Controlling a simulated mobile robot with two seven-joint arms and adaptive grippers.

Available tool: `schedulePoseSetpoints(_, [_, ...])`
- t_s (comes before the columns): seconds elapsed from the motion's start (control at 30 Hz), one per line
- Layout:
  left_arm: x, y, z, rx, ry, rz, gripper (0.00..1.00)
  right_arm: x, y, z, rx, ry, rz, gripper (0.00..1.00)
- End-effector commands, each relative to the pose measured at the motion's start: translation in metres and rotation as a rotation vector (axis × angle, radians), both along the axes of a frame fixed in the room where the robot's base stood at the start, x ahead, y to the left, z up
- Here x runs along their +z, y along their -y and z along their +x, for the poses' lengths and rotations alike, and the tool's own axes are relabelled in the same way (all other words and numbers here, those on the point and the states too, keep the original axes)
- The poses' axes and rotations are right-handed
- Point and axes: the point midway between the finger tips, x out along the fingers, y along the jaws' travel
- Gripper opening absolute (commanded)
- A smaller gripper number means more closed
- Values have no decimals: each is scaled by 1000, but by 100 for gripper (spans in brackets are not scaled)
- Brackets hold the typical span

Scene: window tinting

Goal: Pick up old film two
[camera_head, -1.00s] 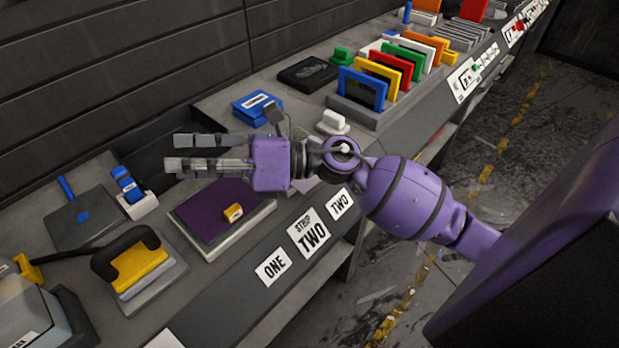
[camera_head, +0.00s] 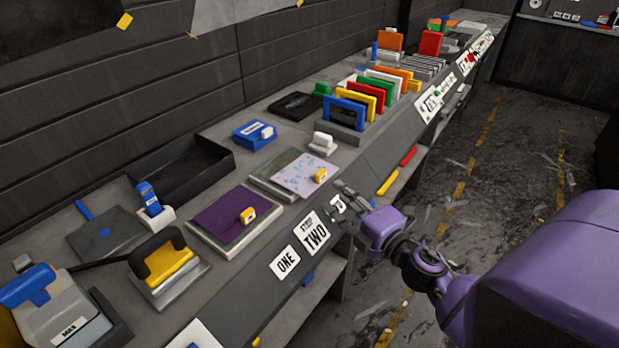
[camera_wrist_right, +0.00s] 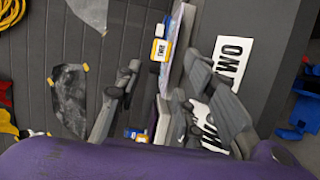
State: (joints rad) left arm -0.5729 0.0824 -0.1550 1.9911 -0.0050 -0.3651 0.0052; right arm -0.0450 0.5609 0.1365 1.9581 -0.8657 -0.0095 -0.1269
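Old film two (camera_head: 300,173) looks like the pale pink and blue speckled sheet lying on the second pad (camera_head: 262,187), with a yellow and white tab (camera_head: 320,175) at its right corner. My right gripper (camera_head: 341,190) is at the bench's front edge beside that pad, its fingers pointing toward the pad. In the right wrist view, the fingers (camera_wrist_right: 162,62) are spread apart with nothing gripped. The film shows there edge-on as a thin pale strip (camera_wrist_right: 180,48), its tab (camera_wrist_right: 158,52) between the fingertips. I cannot tell whether a finger touches it. My left gripper is out of view.
A purple sheet (camera_head: 230,211) lies on the pad to the left. ONE (camera_head: 285,263) and STRIP TWO (camera_head: 312,233) labels are on the bench front. A white block (camera_head: 323,143) and blue box (camera_head: 254,134) stand behind. A black tray (camera_head: 185,170) is at the back.

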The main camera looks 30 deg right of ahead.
Motion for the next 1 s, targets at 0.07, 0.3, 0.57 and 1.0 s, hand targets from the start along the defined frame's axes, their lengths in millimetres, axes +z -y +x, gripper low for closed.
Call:
schedulePoseSetpoints(0.07, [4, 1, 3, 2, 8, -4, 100, 4, -2, 11, 3, 6, -2, 36])
schedulePoseSetpoints(0.3, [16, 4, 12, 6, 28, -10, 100, 3, -9, 42, 3, 7, -3, 36])
schedulePoseSetpoints(0.57, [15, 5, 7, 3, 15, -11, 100, -1, -13, 69, 4, 4, -4, 36])
schedulePoseSetpoints(1.0, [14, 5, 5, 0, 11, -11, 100, -2, -13, 69, 5, 2, -5, 7])
